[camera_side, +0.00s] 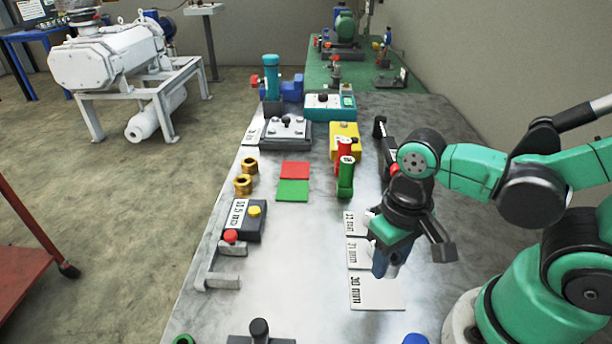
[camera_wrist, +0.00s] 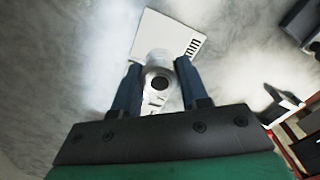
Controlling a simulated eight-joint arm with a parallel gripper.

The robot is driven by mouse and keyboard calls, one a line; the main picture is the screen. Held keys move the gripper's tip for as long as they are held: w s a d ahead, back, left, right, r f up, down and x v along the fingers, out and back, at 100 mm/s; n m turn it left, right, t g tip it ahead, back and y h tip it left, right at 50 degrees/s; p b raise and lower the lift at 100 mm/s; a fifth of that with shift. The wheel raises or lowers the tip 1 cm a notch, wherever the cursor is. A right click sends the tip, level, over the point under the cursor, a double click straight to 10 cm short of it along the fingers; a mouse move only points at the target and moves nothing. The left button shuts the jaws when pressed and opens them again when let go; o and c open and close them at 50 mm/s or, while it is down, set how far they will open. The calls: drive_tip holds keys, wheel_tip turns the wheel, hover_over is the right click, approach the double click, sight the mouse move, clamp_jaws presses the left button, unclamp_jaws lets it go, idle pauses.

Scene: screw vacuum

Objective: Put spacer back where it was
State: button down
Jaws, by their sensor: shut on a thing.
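My gripper (camera_side: 388,268) points down over the white labelled plates at the right of the table. In the wrist view its two dark blue fingers (camera_wrist: 158,85) are closed on a pale grey round spacer (camera_wrist: 158,62) with a dark hole. In the side view the fingers and arm mostly hide the spacer. The plate nearest the camera (camera_side: 378,293) seems to read 30 mm, and its visible part is bare. Two more plates, the middle one (camera_side: 358,254) and the far one (camera_side: 355,222), are partly covered by my gripper. I cannot tell whether the spacer touches a plate.
Left are a labelled block with red and yellow buttons (camera_side: 244,220), brass rings (camera_side: 243,184), and red (camera_side: 295,170) and green (camera_side: 292,191) squares. Red and green bottle-like items (camera_side: 345,178) stand beyond the plates. A dark fixture (camera_side: 260,333) is at the front. The table's middle is clear.

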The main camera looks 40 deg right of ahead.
sight(388, 272)
drive_tip(key=shift+f, duration=1.7)
drive_tip(key=shift+c, duration=2.3)
unclamp_jaws()
drive_tip(key=shift+r, duration=0.15)
drive_tip(key=shift+r, duration=5.7)
drive_tip(key=w+d+n+t, duration=0.2)
drive_tip(key=w+d+t, duration=0.1)
drive_tip(key=w+t, duration=0.4)
drive_tip(key=shift+w+d, duration=0.25)
drive_tip(key=shift+w, duration=0.9)
